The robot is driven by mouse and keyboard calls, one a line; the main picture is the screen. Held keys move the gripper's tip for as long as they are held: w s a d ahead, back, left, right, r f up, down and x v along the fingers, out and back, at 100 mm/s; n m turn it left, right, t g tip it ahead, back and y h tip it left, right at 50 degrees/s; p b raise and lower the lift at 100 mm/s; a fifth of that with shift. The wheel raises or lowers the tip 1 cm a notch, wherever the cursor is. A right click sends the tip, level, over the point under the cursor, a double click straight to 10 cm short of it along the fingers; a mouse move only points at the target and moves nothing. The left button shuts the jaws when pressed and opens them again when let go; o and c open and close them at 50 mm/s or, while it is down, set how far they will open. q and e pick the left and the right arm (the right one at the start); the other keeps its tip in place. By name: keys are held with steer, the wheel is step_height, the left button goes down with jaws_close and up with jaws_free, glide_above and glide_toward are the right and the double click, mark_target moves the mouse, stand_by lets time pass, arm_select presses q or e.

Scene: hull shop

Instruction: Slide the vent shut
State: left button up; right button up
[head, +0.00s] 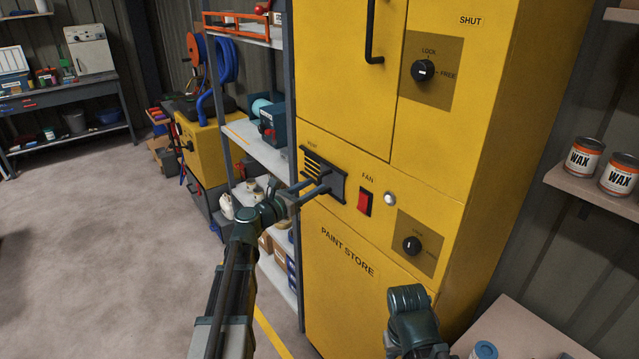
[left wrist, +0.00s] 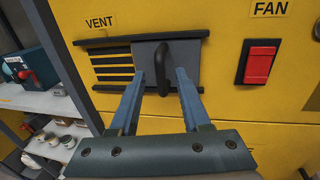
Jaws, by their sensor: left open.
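The vent is a slotted opening in the yellow cabinet's front. Its open slots (left wrist: 112,66) show at the left in the left wrist view, and its grey sliding plate (left wrist: 187,54) covers the right part. A dark upright loop handle (left wrist: 163,66) stands out from the plate. The vent also shows in the head view (head: 311,168). My left gripper (left wrist: 161,76) is open, with one finger on each side of the handle; I cannot tell whether either touches it. It also shows in the head view (head: 320,184). My right arm shows at the bottom; its fingers are not visible.
A red fan switch (head: 365,202), a white button (head: 390,199) and a lower black knob (head: 411,245) sit right of the vent. A shelf rack (head: 262,152) stands close on the left. Wax cans (head: 583,157) stand on a right shelf. The floor at left is clear.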

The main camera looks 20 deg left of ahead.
mark_target(319, 182)
arm_select(q)
steer(key=shift+x, duration=1.8)
jaws_close()
